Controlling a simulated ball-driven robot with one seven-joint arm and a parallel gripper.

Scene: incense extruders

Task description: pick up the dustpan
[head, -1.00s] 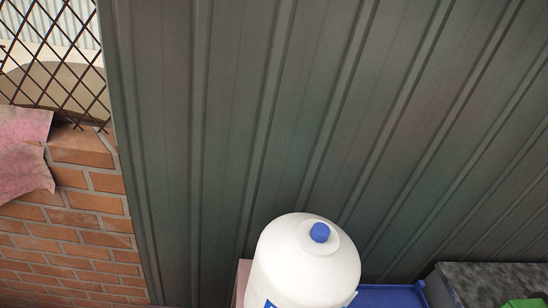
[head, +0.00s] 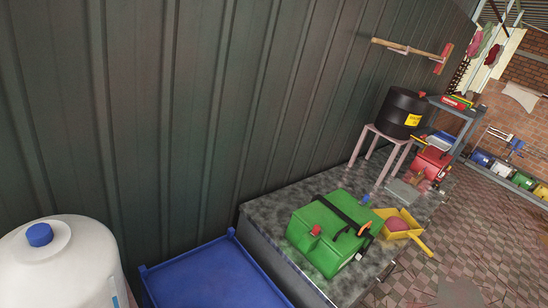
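A yellow scoop-shaped thing with a handle, which looks like the dustpan (head: 415,233), lies at the right edge of the grey speckled bench (head: 273,217), just right of a green machine (head: 318,238). A pinkish-red rounded thing (head: 396,224) shows in or against it; I cannot tell which. The handle points to the lower right, toward the bench's edge. My gripper is not in view.
A white tank with a blue cap (head: 60,262) stands at the lower left beside a blue tray (head: 215,275). A black drum (head: 400,112) sits on a pinkish stool (head: 384,140) behind the bench. Open paved floor (head: 465,240) lies to the right.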

